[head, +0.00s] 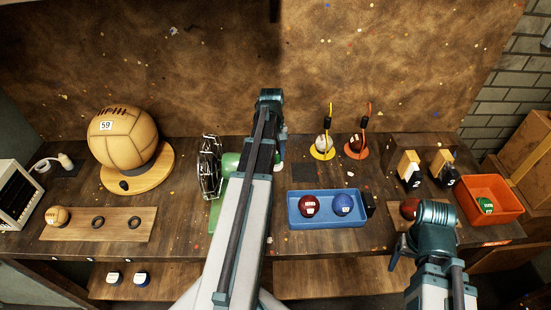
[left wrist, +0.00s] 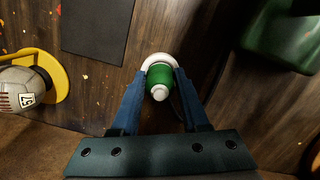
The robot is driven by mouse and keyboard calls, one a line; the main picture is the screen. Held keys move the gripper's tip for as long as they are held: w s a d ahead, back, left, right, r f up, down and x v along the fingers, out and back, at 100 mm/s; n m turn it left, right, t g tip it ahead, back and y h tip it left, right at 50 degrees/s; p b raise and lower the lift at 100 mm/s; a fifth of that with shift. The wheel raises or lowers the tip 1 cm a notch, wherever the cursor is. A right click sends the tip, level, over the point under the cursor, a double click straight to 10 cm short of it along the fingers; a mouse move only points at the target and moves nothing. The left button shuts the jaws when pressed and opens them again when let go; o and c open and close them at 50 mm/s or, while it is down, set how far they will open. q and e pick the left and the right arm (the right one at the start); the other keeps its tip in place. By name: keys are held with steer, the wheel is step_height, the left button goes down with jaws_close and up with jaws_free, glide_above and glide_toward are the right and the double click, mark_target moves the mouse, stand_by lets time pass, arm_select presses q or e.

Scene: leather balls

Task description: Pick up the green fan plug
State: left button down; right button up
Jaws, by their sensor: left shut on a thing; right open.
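The green fan plug (left wrist: 160,76) has a green body with a pale tip and a white round piece behind it. In the left wrist view it sits between the two blue fingers of my left gripper (left wrist: 158,84), which is shut on it at the tabletop. In the head view my left gripper (head: 281,148) is mostly hidden behind my own arm. The fan (head: 210,168) with a dark round cage and green base (head: 230,163) stands just left of that arm. My right gripper (head: 395,261) is open and empty, low at the right front edge.
A blue tray (head: 328,222) with a red and a blue ball lies right of my left arm. Yellow (head: 322,155) and orange stands hold small balls behind it. A large ball (head: 123,139) on a wooden stand is at left. An orange bin (head: 493,188) is at right.

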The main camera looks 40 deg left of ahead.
arm_select(q)
steer(key=shift+r, duration=0.15)
step_height(320, 180, up, 10)
steer(key=p, duration=1)
steer(key=shift+f, duration=0.3)
steer(key=shift+f+b, duration=2.55)
steer(key=shift+b, duration=0.2)
